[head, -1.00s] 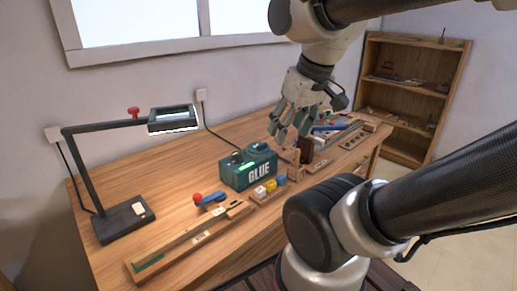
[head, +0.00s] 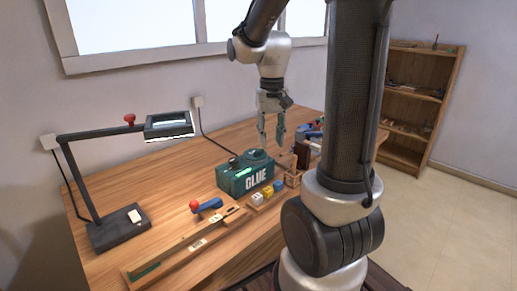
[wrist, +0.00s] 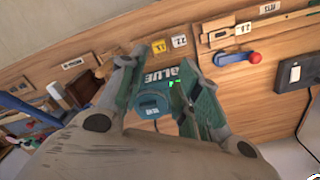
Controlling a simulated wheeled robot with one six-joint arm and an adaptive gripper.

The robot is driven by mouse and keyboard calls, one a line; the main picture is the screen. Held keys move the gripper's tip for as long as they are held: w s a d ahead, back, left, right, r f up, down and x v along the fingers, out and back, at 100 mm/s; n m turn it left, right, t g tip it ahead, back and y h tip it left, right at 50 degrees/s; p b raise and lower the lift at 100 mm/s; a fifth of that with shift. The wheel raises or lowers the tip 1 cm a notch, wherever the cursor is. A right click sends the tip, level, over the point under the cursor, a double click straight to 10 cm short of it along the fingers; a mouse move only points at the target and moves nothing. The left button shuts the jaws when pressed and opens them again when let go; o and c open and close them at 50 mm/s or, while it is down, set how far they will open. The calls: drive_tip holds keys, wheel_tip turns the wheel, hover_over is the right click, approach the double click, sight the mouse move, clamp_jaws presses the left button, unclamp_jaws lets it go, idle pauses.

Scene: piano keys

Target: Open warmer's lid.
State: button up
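The warmer is a teal box (head: 240,182) marked GLUE on the wooden table in the head view. Its round lid (head: 257,155) sits on top, and a dark knob with a green light is beside it. In the wrist view the round lid (wrist: 150,105) shows between my fingers, and the lid looks shut. My gripper (head: 271,140) points down above the back right of the warmer, fingers spread and empty. In the wrist view my gripper (wrist: 157,75) is also open over the warmer. Whether a finger touches the lid cannot be told.
A black desk lamp (head: 120,232) stands at the left. A wooden holder (head: 293,179) stands close right of the warmer. A shelf (head: 415,100) is behind.

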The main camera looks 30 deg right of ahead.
sight(259, 150)
drive_tip(key=w+d+f+m, duration=0.1)
drive_tip(key=w+m, duration=0.2)
drive_tip(key=w, duration=0.1)
drive_tip(key=w+d+f+m, duration=0.1)
drive_tip(key=w+d+m, duration=0.1)
drive_tip(key=w, duration=0.2)
drive_tip(key=w+d+f+m, duration=0.1)
drive_tip(key=w+m, duration=0.2)
drive_tip(key=w, duration=0.2)
drive_tip(key=shift+d+f+m, duration=0.2)
drive_tip(key=shift+f+m, duration=0.05)
drive_tip(key=shift+m, duration=0.05)
drive_tip(key=shift+w+r+m, duration=0.1)
drive_tip(key=shift+r+m, duration=0.05)
drive_tip(key=shift+m, duration=0.95)
drive_tip(key=shift+f, duration=0.2)
wheel_tip(259, 150, down, 8)
drive_tip(key=shift+r, duration=0.25)
clamp_jaws()
